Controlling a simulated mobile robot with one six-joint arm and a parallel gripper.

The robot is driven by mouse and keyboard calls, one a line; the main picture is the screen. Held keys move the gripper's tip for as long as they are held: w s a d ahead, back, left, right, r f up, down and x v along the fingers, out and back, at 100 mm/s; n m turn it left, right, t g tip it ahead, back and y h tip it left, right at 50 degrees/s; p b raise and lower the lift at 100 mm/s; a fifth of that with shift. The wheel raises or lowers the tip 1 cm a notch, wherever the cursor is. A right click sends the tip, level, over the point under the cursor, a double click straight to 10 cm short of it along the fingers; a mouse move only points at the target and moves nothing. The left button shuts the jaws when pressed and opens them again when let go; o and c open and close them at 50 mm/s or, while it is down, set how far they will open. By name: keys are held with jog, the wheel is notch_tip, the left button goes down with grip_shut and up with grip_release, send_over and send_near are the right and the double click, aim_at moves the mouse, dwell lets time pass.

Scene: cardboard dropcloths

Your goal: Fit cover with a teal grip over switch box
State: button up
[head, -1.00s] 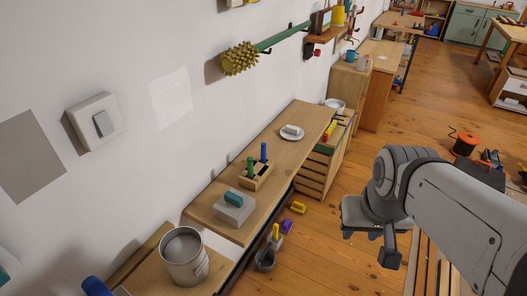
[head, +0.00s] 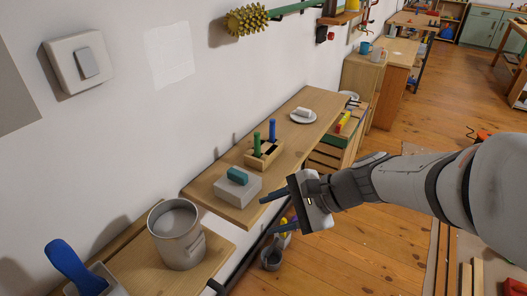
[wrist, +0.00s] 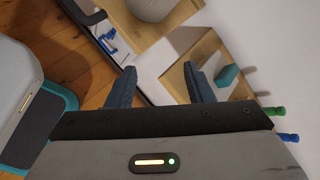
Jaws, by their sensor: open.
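The cover is a pale grey block (head: 231,194) with a teal grip (head: 238,176) on top. It sits on the wooden wall shelf, left of my gripper. The teal grip also shows in the wrist view (wrist: 228,76), to the right of the fingers. My gripper (head: 267,216) is open and empty, its two dark blue fingers pointing toward the cover with a gap between. In the wrist view the fingers (wrist: 161,88) are spread apart. A white switch box (head: 78,62) with a grey rocker is on the wall at upper left, uncovered.
A wooden block with green and blue pegs (head: 264,153) stands just behind the cover. A white plate (head: 303,117) is farther along the shelf. A metal can (head: 177,236) and a blue-handled tool (head: 72,265) stand at lower left.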

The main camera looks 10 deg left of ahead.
jog(key=w+a+f+m+t+y+b, duration=0.2)
jog(key=w+a+f+m+y+b, duration=0.2)
jog(key=w+m, duration=0.1)
jog(key=m+t+y+b, duration=0.2)
jog(key=m+t+b, duration=0.3)
jog(key=m, duration=0.2)
send_near(246, 180)
jog(key=x, duration=0.5)
jog(key=shift+w+a+r, duration=0.1)
jog(key=shift+w+r, duration=0.05)
jog(key=shift+r, duration=0.1)
jog(key=shift+w+a+m, duration=0.2)
jog(key=shift+a+m, duration=0.05)
jog(key=shift+m, duration=0.15)
jog(key=x, duration=0.3)
jog(key=b+x, duration=0.1)
jog(key=x, duration=0.2)
jog(key=shift+s+a+f, duration=0.15)
jog(key=shift+a+f, duration=0.1)
jog(key=shift+a, duration=0.05)
jog(key=shift+a+r, duration=0.1)
jog(key=shift+a, duration=0.15)
grip_shut()
